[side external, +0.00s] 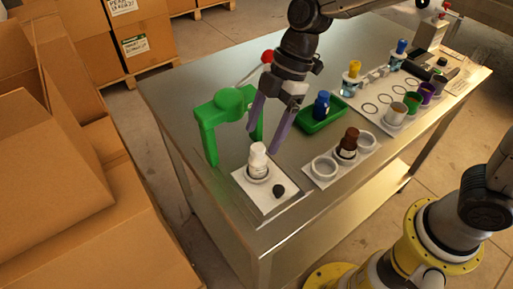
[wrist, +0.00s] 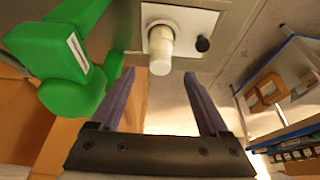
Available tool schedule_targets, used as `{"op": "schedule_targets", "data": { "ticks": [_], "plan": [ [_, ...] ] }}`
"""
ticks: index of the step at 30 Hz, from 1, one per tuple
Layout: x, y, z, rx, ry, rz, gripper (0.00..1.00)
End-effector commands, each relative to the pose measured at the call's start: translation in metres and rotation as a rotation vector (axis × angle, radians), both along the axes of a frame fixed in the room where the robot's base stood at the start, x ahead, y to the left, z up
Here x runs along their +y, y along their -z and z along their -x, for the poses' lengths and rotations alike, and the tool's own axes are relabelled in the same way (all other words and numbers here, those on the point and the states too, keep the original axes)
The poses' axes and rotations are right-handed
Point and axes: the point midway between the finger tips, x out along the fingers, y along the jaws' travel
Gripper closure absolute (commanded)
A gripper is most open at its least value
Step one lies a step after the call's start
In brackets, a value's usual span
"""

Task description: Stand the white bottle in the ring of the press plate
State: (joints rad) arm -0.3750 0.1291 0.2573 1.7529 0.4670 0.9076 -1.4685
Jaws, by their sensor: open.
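In the wrist view the bottle (wrist: 161,50) shows beyond my fingertips, on the plate (wrist: 206,22). My gripper (side external: 262,141) is open, its two purple fingers spread and empty, above and behind the bottle in the side view. In the wrist view the fingertips of my gripper (wrist: 160,73) are apart, with a gap between them and the bottle.
The green press frame (side external: 211,116) stands close behind the plate; a red knob (side external: 267,57) shows above it. A dark round piece (side external: 279,190) lies on the plate. A brown bottle (side external: 348,143) stands in a white rack to the right. A green tray (side external: 323,115) holds a blue bottle.

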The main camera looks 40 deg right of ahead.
Motion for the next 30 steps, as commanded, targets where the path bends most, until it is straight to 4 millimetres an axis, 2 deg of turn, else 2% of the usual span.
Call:
{"op": "schedule_targets", "data": {
  "ticks": [3, 7, 17, 19, 23, 27, 30],
  "plan": [
    [-0.008, -0.021, -0.001, -0.003, 0.001, -0.002, 0.21],
    [-0.014, -0.035, -0.001, -0.002, 0.001, 0.0, 0.21],
    [-0.019, -0.044, 0.001, 0.001, 0.005, 0.001, 0.21],
    [-0.025, -0.048, 0.004, -0.001, 0.037, 0.005, 0.21],
    [-0.057, -0.065, 0.022, -0.004, 0.218, 0.029, 0.21],
    [-0.111, -0.083, 0.062, -0.012, 0.561, 0.051, 0.21],
    [-0.148, -0.088, 0.096, -0.024, 0.826, 0.047, 0.21]
  ]
}}
